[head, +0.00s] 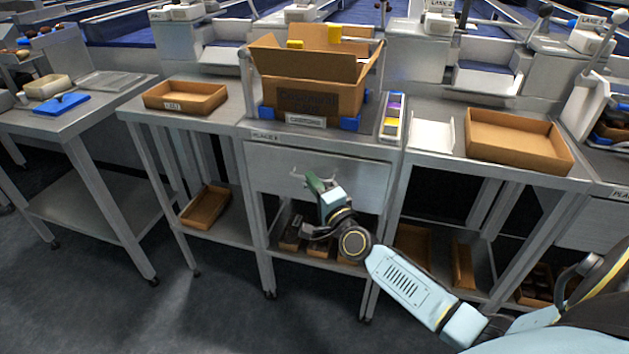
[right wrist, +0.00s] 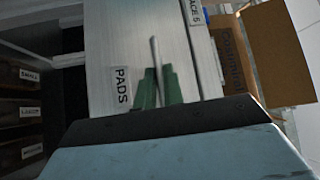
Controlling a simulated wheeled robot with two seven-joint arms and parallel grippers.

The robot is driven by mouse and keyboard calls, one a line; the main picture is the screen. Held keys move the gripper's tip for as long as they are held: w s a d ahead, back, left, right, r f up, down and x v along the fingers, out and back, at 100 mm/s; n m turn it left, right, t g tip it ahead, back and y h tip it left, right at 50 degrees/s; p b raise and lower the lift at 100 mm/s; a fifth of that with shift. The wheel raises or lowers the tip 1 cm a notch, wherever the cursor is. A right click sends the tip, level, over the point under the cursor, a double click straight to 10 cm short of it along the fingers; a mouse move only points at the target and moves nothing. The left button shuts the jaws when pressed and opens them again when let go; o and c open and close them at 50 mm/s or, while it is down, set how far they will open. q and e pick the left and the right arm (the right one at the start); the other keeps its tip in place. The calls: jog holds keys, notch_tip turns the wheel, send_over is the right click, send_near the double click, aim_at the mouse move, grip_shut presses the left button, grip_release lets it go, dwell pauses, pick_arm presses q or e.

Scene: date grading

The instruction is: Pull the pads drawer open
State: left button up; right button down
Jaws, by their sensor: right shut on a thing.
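The pads drawer (head: 270,166) is a pale grey front under the middle bench, and it looks closed. Its front fills the middle of the right wrist view, with a "PADS" label (right wrist: 121,87). The bar handle (right wrist: 155,52) stands out from the front. My right gripper (head: 315,183) reaches the handle from the lower right. In the right wrist view its green fingers (right wrist: 158,88) are on either side of the bar, shut on it. The fingers hide part of the handle. My left gripper is not in view.
An open cardboard carton (head: 310,98) stands on the bench above the drawer, with a small bin of coloured items (head: 392,117) beside it. A lower shelf (head: 290,258) with boxes is under the drawer. The floor in front (head: 215,315) is clear.

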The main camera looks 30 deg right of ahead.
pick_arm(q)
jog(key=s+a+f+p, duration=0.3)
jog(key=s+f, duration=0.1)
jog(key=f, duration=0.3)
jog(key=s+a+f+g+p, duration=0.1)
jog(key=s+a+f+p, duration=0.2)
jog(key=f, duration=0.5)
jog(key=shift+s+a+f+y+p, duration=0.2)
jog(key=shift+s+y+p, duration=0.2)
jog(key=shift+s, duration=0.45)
pick_arm(e)
jog(key=s+a, duration=1.4)
jog(key=a, duration=0.3)
jog(key=shift+s, duration=0.35)
jog(key=shift+a, duration=0.1)
jog(key=c, duration=1.5)
grip_release()
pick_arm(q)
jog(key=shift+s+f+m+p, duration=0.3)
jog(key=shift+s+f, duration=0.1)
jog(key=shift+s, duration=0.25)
pick_arm(e)
jog(key=s+a+f, duration=0.1)
jog(key=s, duration=1.2)
jog(key=shift+s+f, duration=0.15)
jog(key=shift+f, duration=0.25)
